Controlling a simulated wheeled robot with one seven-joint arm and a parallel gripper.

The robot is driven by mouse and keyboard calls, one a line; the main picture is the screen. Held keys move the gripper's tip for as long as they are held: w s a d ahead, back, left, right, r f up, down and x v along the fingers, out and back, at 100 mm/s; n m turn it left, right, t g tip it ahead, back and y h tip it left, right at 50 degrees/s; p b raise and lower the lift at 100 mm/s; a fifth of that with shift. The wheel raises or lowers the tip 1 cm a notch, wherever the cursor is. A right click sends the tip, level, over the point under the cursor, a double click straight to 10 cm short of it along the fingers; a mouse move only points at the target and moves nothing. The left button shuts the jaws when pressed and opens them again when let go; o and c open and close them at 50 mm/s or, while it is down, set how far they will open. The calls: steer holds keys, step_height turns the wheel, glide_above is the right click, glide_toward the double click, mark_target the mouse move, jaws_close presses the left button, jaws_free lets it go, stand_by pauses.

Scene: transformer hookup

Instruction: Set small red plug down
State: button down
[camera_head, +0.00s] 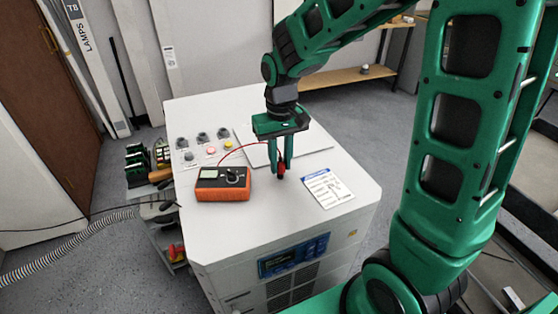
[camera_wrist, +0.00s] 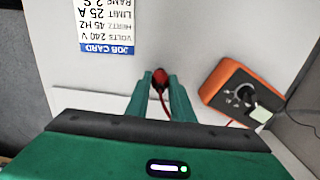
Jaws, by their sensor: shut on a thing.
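The small red plug (camera_head: 281,169) is between the fingertips of my gripper (camera_head: 280,168), above the white cabinet top (camera_head: 230,238). In the wrist view the plug (camera_wrist: 160,80) sits between the two green fingers of my gripper (camera_wrist: 160,84), with its red lead trailing back toward the palm. My gripper is shut on it and points down. The thin red lead runs left to the orange meter (camera_head: 223,184), which also shows at right in the wrist view (camera_wrist: 242,92). I cannot tell whether the plug touches the cabinet top.
A white job card (camera_head: 328,192) lies right of the plug. Grey sockets (camera_head: 202,137) and red and yellow buttons are at the back left of the top. A flat panel lies behind my gripper. The front of the top is clear.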

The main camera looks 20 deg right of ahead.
steer(key=c, duration=1.5)
jaws_free()
steer(key=shift+c, duration=0.2)
step_height(320, 180, up, 12)
steer(key=s+d+f+m, duration=0.3)
steer(key=s+d, duration=0.5)
steer(key=s, duration=0.3)
steer(key=s+d+f+m, duration=0.2)
steer(key=s+d+m, duration=0.1)
steer(key=s+d, duration=0.6)
steer(key=s, duration=0.3)
steer(key=shift+s+f, duration=0.3)
steer(key=shift+f, duration=0.1)
steer(key=shift+a, duration=0.1)
